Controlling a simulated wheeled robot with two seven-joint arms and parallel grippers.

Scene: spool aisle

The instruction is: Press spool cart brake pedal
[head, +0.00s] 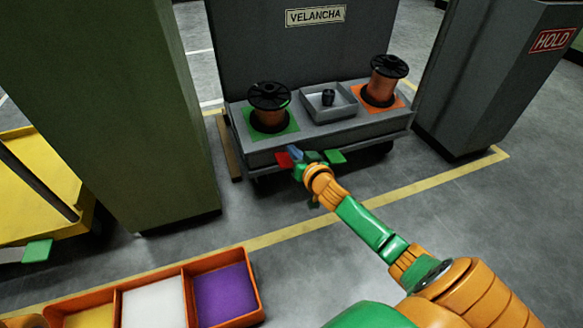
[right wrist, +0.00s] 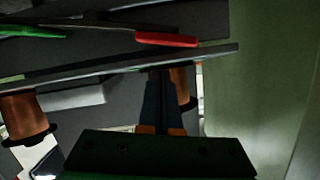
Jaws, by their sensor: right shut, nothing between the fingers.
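The grey spool cart (head: 345,129) stands under a dark panel marked VELANCHA. A red pedal (head: 284,160) and a green pedal (head: 335,156) stick out low on its front edge. In the right wrist view the red pedal (right wrist: 166,39) and the green pedal (right wrist: 32,31) show near the top. My right gripper (head: 294,152) is shut and empty. Its blue fingertips are right beside the red pedal in the head view; I cannot tell whether they touch it. In the right wrist view its fingers (right wrist: 162,108) point up the picture. My left gripper is not in view.
Two copper spools (head: 268,112) (head: 385,84) stand on the cart, with a small grey tray (head: 322,115) between them. A green pillar (head: 105,110) is at left, a grey HOLD cabinet (head: 485,80) at right. An orange divided bin (head: 256,292) is at lower left. Floor at right is clear.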

